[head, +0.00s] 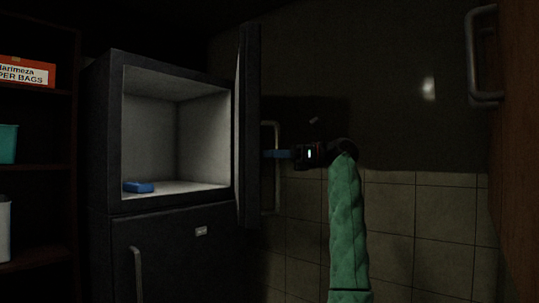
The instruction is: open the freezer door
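The freezer door (249,125) stands wide open, seen nearly edge-on at the right side of the freezer compartment (150,120). Its pale interior is lit and shows fully. The door's metal handle (277,185) is on the door's right-hand side.
A blue block (139,187) lies on the compartment floor. The closed lower door (165,260) is below. Dark shelves (40,172) with a box and containers stand at left. A brown cabinet door (515,150) with a metal handle is at right. A tiled wall is behind.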

